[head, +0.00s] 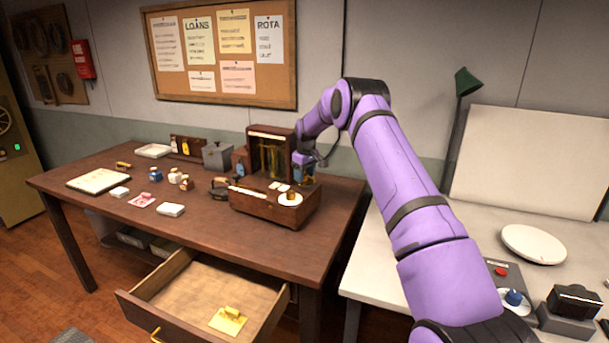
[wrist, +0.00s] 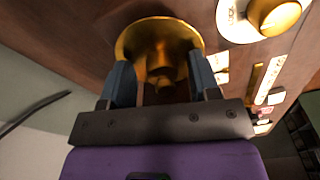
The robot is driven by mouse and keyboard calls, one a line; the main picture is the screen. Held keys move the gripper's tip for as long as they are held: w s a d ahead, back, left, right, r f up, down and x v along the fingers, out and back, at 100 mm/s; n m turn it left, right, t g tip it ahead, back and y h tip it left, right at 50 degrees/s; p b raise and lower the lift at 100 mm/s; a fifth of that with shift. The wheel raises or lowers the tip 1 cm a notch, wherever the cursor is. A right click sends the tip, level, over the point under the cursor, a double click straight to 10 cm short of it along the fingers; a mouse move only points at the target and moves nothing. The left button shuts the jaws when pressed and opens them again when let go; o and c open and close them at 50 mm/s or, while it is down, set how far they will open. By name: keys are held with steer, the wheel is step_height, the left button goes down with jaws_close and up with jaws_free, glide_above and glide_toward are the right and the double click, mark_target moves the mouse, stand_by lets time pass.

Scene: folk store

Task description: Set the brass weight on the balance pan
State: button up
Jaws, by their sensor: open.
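The balance (head: 268,160) is a dark wooden case with brass parts on a wooden base at the table's right end. In the wrist view the round brass balance pan (wrist: 130,43) lies just beyond my fingers. A small brass piece, apparently the brass weight (wrist: 160,65), shows over the pan between the fingers and seems to rest on it. Contact with the fingers is hard to tell. My gripper (wrist: 162,80) is open around it; in the head view my gripper (head: 304,172) is at the case's right side, where weight and pan are largely hidden.
A white dial with a brass knob (head: 290,198) is on the balance base. An open drawer (head: 190,300) holding a yellow item juts out below the table. Several small items and a grey box (head: 217,156) stand left of the balance. A white bench is at right.

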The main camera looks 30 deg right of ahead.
mark_target(306, 175)
step_height(306, 175, up, 12)
steer(key=s+a+r+t, duration=0.1)
steer(key=s+a+r, duration=0.3)
steer(key=s+r, duration=0.3)
steer(key=s+a+r, duration=0.4)
steer(key=a+r, duration=0.1)
steer(key=r, duration=0.3)
steer(key=s+a+r+m+t, duration=0.1)
steer(key=s+a+r, duration=0.25)
steer(key=s, duration=0.35)
steer(key=s+a+r+m, duration=0.1)
steer(key=s+a+r, duration=0.25)
steer(key=s, duration=0.35)
steer(key=s+a+r+t, duration=0.1)
steer(key=s+a, duration=0.1)
steer(key=s, duration=0.8)
steer(key=s+a+r, duration=0.1)
steer(key=s+a, duration=0.2)
steer(key=s, duration=0.6)
steer(key=s+f+m, duration=0.1)
steer(key=s+f, duration=0.2)
steer(key=s, duration=0.4)
steer(key=s+a+f+t, duration=0.1)
steer(key=s+f, duration=0.3)
steer(key=s, duration=0.3)
steer(key=shift+m, duration=0.4)
steer(key=shift+a, duration=0.1)
steer(key=shift+c, duration=0.4)
